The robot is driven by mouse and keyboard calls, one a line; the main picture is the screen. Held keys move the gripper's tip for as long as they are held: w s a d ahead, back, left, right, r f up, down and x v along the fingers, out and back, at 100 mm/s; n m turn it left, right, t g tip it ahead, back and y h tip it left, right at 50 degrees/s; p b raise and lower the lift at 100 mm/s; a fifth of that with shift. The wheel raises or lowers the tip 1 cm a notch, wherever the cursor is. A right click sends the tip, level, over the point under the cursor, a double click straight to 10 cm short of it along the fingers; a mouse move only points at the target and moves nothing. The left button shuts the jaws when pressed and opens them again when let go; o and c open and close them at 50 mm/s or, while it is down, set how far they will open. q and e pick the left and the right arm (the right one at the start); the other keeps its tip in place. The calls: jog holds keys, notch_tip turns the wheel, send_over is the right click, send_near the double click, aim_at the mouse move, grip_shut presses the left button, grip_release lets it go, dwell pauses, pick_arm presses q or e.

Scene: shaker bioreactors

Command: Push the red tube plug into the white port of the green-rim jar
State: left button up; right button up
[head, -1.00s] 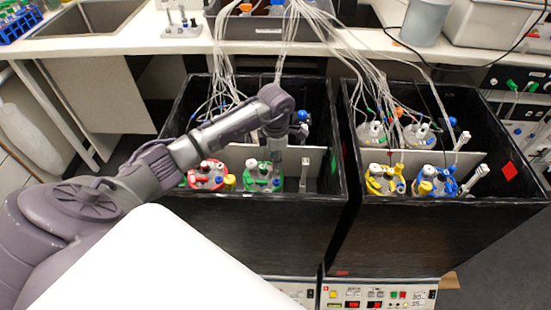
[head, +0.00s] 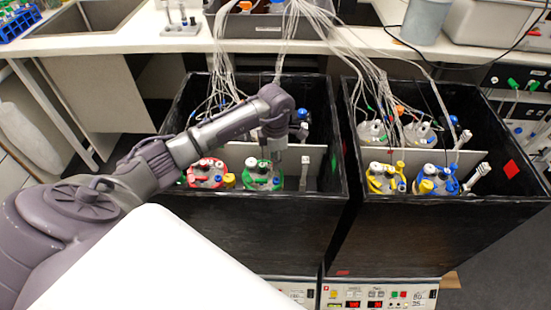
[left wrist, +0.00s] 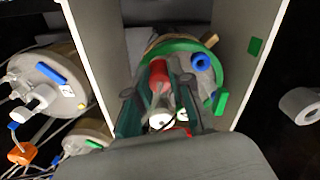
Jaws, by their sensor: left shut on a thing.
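The green-rim jar (head: 262,182) stands in the left black box, partly covered by my left arm in the head view. In the left wrist view its green rim (left wrist: 180,46) and blue cap (left wrist: 201,61) show. My left gripper (left wrist: 158,90) is over the jar's lid, its two dark green fingers on either side of the red tube plug (left wrist: 158,74) and shut on it. White round parts (left wrist: 160,119) show just below the plug; I cannot tell which is the white port or whether the plug touches it. My right gripper is not in view.
A red-rim jar (head: 207,177) stands left of the green-rim jar. The right box holds a yellow-rim jar (head: 384,181), a blue-rim jar (head: 437,184) and others behind. A pale divider (head: 312,158) and box walls are close to the gripper. Tubes hang above.

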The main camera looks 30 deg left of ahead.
pick_arm(q)
jog(key=shift+f, duration=0.1)
jog(key=o, duration=0.9)
jog(key=shift+c, duration=0.2)
notch_tip(320, 180, up, 12)
